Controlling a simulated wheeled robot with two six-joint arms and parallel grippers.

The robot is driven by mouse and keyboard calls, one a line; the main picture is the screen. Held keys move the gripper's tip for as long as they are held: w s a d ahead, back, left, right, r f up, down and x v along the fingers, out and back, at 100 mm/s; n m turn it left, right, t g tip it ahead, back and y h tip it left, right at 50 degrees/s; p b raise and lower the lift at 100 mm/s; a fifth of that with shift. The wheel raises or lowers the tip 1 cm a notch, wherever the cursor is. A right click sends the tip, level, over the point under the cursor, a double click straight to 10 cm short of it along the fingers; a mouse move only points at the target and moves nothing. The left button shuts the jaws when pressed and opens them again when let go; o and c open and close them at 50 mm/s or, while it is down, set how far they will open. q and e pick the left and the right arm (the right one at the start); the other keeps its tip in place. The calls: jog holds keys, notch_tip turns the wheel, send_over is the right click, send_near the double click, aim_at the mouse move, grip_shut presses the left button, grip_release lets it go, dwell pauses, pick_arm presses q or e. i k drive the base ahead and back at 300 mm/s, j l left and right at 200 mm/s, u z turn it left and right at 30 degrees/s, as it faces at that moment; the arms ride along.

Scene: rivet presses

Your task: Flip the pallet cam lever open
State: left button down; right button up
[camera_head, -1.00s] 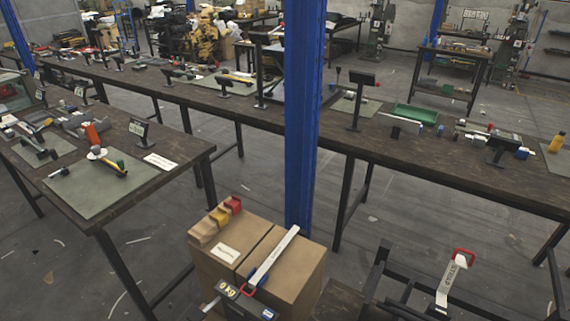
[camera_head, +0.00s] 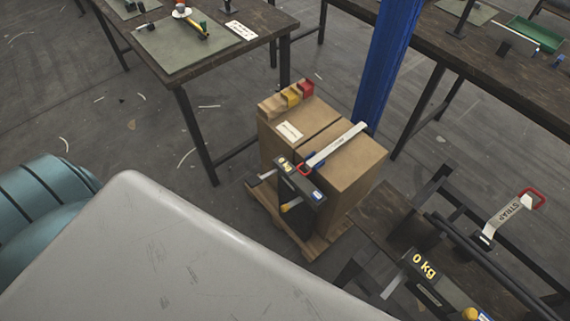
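A wooden pallet (camera_head: 312,251) carries cardboard boxes (camera_head: 352,165) near the middle of the head view. A black upright unit (camera_head: 296,186) stands at the near side of the boxes. Neither of my grippers is in view.
A dark frame with a "0 kg" display (camera_head: 424,266) and a second strap with a red hook (camera_head: 531,198) stands at right. A blue post (camera_head: 390,65) rises behind the boxes. A workbench (camera_head: 262,24) is behind left. Open floor (camera_head: 130,130) lies left of the pallet.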

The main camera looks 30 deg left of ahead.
aim_at(284, 208)
jog(key=j+u, duration=0.1)
jog(key=u, duration=0.3)
jog(key=j+u, duration=0.1)
jog(key=u, duration=0.35)
jog(key=i+l, duration=0.05)
